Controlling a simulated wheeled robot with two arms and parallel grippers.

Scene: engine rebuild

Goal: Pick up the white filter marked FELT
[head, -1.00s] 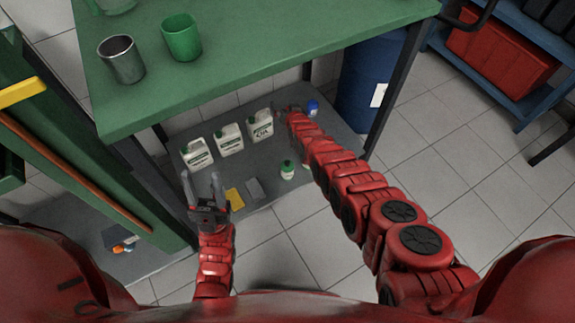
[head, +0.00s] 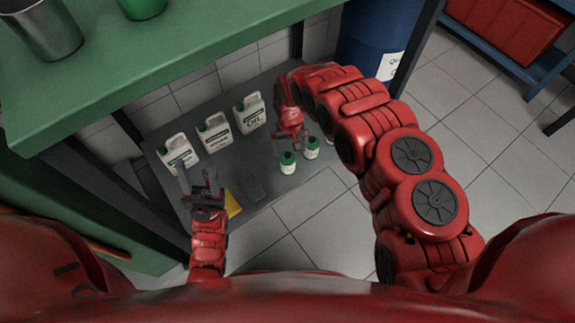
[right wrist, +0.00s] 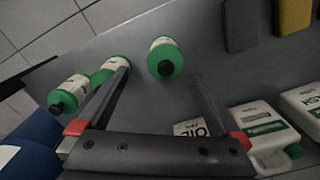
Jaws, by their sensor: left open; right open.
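White-and-green filter cylinders stand on the grey lower shelf (head: 255,205); I cannot read FELT on any of them. One filter (head: 287,163) is at the front, another filter (head: 311,149) to its right. The right wrist view shows the front one (right wrist: 164,58) and two others (right wrist: 108,72) (right wrist: 70,93) to its left. My right gripper (head: 291,144) is open and empty, just behind the front filters. In its wrist view (right wrist: 160,76) the single filter appears between and just beyond the fingertips. My left gripper (head: 198,178) is open and empty at the shelf's left.
Several white jugs, one the oil jug (head: 250,112), stand along the shelf's back. A yellow block (head: 232,204) and a dark grey block (head: 252,189) lie near the front. The green bench top (head: 190,45) overhangs behind. A blue barrel (head: 375,35) stands at the right.

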